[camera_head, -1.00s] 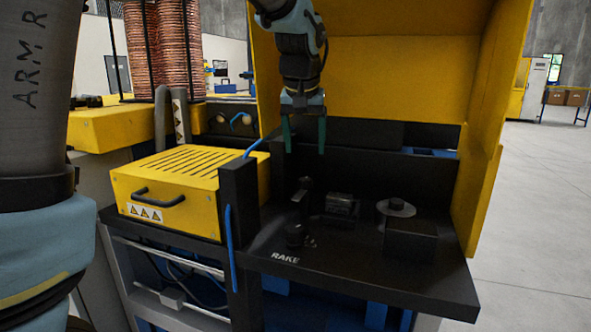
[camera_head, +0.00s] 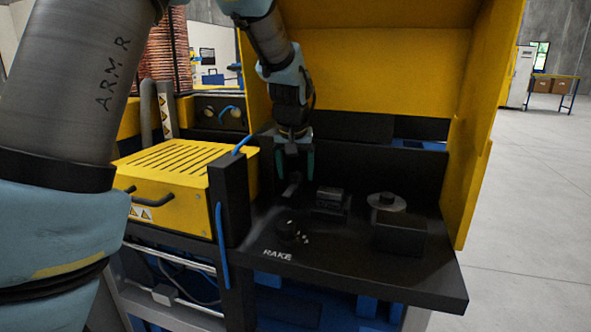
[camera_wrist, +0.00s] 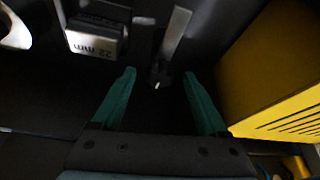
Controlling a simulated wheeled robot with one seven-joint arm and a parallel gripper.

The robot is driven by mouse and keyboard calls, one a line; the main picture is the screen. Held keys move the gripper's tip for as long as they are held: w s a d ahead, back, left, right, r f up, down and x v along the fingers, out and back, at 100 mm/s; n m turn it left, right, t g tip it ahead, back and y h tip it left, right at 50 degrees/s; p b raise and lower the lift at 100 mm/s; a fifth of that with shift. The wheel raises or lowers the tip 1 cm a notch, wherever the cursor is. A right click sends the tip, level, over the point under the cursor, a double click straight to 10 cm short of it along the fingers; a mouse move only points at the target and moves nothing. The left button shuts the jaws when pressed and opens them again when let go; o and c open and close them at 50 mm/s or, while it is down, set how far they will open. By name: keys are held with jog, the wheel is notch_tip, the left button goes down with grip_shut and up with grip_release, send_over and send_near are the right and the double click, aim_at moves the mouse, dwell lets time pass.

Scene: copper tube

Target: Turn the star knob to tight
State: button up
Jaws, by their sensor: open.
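A small dark knob (camera_head: 288,230) stands on the black bench just above the white RAKE lettering in the head view. It may be the star knob, but its lobes are too dark and small to make out. My gripper (camera_head: 295,172) is open and empty, pointing down behind the knob and above the bench. A dark lever (camera_head: 290,188) shows just under its fingers. In the wrist view the green fingers (camera_wrist: 159,74) are spread apart. A grey bar-like lever (camera_wrist: 172,35) lies ahead of them, not gripped.
A block (camera_head: 331,200), marked 22 mm in the wrist view (camera_wrist: 95,38), and a grey disc (camera_head: 386,202) stand to the right. A dark box (camera_head: 400,235) sits before the disc. A black post (camera_head: 232,200) and yellow slotted housing (camera_head: 170,180) stand left. Yellow walls enclose the back and right.

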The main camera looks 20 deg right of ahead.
grip_shut()
dwell(0.7)
dwell(0.7)
